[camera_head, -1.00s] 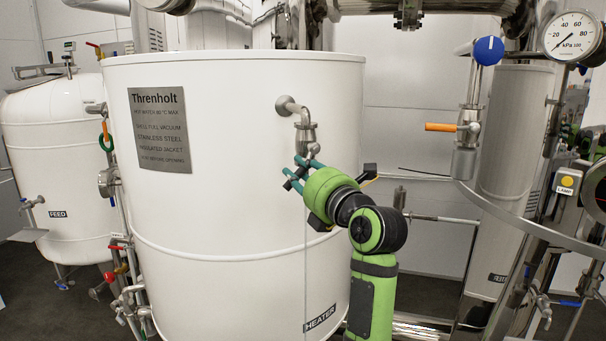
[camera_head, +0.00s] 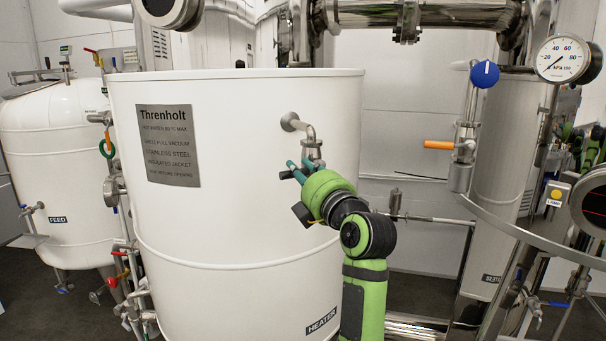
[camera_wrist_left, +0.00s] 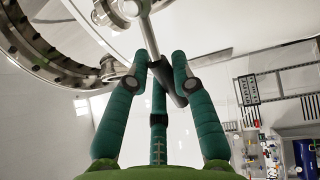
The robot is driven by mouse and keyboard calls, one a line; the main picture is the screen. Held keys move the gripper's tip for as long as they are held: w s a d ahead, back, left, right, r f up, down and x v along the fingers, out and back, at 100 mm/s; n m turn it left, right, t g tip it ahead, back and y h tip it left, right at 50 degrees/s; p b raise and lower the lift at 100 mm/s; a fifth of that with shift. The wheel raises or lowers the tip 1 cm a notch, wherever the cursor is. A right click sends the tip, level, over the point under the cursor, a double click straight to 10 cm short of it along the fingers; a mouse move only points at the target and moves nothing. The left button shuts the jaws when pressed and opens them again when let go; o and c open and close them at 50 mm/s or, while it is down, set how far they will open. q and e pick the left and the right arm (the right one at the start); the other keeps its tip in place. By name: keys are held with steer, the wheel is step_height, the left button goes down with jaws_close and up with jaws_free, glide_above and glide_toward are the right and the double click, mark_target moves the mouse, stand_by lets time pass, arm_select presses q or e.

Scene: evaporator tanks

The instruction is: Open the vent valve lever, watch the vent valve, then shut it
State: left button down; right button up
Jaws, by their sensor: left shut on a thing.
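The vent valve (camera_head: 310,151) is a small metal valve under a bent pipe on the front of the white heater tank (camera_head: 240,230). My left gripper (camera_head: 292,170) has teal fingers and is at the valve's lower left. In the left wrist view, the lever (camera_wrist_left: 150,38) is a grey metal bar that runs down between the fingertips of my left gripper (camera_wrist_left: 162,75). The fingers are closed around its darker end. In the head view the lever is mostly hidden by the fingers. My right gripper is not in view.
A blue knob (camera_head: 484,74), an orange handle (camera_head: 438,145) and a pressure gauge (camera_head: 563,59) are on pipework at the right. The white feed tank (camera_head: 55,165) stands at the left. A curved metal rail (camera_head: 520,236) crosses the right side.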

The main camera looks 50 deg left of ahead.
arm_select(q)
steer(key=shift+r, duration=0.5)
steer(key=c, duration=1)
jaws_free()
steer(key=shift+a, duration=0.15)
steer(key=shift+a+f, duration=0.35)
steer(key=shift+d, duration=0.2)
steer(key=v, duration=0.7)
steer(key=shift+s, duration=0.1)
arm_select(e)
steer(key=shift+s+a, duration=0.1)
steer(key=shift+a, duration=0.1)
